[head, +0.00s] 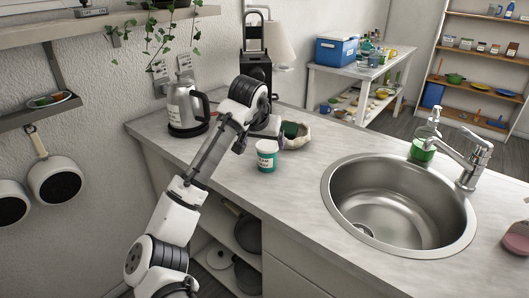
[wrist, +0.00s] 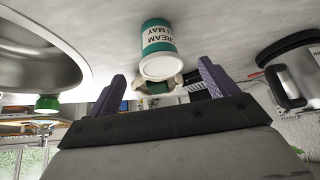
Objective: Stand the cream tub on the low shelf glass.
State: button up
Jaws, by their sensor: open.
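The cream tub (head: 266,158), teal and white with a printed label, stands upright on the counter in the head view. In the wrist view the tub (wrist: 160,45) appears upside down, beyond and between the two purple fingers. My gripper (wrist: 161,70) is open and empty, with the tub apart from both fingers. In the head view my gripper (head: 272,133) is just behind the tub, partly hidden by my arm. A low dark wall shelf (head: 35,115) at the left holds a small dish; I cannot tell whether its top is glass.
A stone-like bowl (head: 296,138) with something green sits right behind the tub. A kettle (head: 187,108) stands to the left, a sink (head: 400,205) to the right. Pans (head: 55,180) hang below the low shelf. The counter front is clear.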

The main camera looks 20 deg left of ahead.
jog(key=shift+b+v, duration=0.4)
jog(key=shift+v, duration=2.15)
